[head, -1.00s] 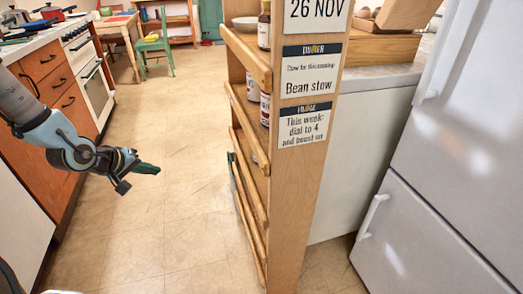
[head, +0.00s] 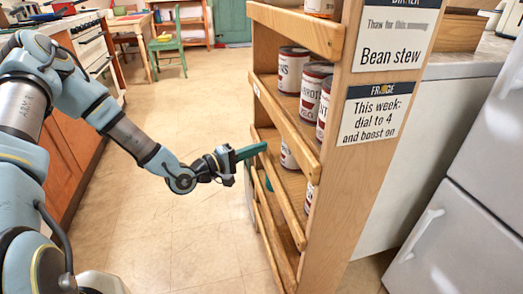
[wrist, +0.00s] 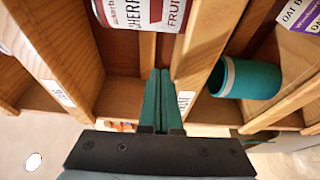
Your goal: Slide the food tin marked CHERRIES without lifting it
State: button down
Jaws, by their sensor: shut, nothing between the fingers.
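The tin marked CHERRIES (wrist: 145,14) shows at the top of the wrist view, with a white and red label reading "CHERR" and "FRUIT". Its upper part is cut off by the frame edge. My gripper (wrist: 160,75) is shut and empty, its teal fingers pointing towards the tin, with a small gap seeming to remain. In the head view my gripper (head: 264,148) is at the open side of the wooden shelf rack, at the level of a shelf below the upper tins. A tin (head: 288,155) stands on that shelf, partly hidden by a rail; its label is unreadable there.
Wooden rails (head: 284,118) run along the shelf fronts. Several tins, one marked CARROTS (head: 313,88), stand on the shelf above. A teal cylinder (wrist: 250,78) lies in a neighbouring shelf bay. Floor left of the rack is clear; a fridge (head: 465,190) stands right.

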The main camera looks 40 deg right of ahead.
aim_at(278, 149)
jog(key=d, duration=0.7)
jog(key=shift+s+d, duration=0.1)
jog(key=shift+s, duration=0.05)
jog(key=s, duration=0.2)
jog(key=shift+s+a, duration=0.6)
jog(key=shift+s, duration=0.25)
